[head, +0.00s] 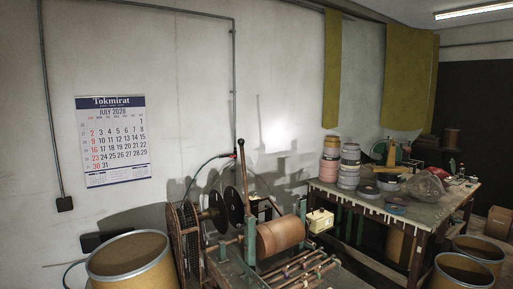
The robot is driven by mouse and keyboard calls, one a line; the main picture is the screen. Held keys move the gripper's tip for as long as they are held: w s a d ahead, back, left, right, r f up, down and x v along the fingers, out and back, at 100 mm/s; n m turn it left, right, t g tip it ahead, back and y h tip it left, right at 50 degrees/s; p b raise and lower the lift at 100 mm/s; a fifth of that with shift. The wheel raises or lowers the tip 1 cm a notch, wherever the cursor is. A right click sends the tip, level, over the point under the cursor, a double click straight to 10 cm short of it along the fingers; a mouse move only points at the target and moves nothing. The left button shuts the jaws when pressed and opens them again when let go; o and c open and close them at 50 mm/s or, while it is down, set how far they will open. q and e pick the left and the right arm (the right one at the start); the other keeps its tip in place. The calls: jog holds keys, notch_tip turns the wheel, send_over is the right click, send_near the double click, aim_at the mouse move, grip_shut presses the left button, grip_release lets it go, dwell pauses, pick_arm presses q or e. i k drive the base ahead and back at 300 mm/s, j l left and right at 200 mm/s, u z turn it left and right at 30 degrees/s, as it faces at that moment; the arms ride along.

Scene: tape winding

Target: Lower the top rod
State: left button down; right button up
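The tape winding machine stands at the bottom centre of the head view, with a brown roll (281,236) lying across it. Several slim metal rods (302,268) lie below and in front of the roll, running slantwise to the right. An upright dark lever (245,180) with a black knob rises at the left of the roll. Dark round discs (233,207) and a chain-like wheel (183,240) are left of it. I cannot tell for certain which rod is the top rod. Neither of my grippers is in view.
A brown drum (130,262) stands at the lower left. A work table (410,212) with stacked tape rolls (349,165) is on the right, with open drums (462,271) beside it. A calendar (113,141) hangs on the wall.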

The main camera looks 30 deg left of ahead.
aim_at(240, 141)
jog(key=i+j+z, duration=0.1)
jog(key=j, duration=0.25)
jog(key=i+j, duration=0.3)
jog(key=i+j+z, duration=0.15)
jog(key=j, duration=0.25)
jog(key=i+j, duration=0.2)
jog(key=j, duration=0.2)
jog(key=i+l+z, duration=0.05)
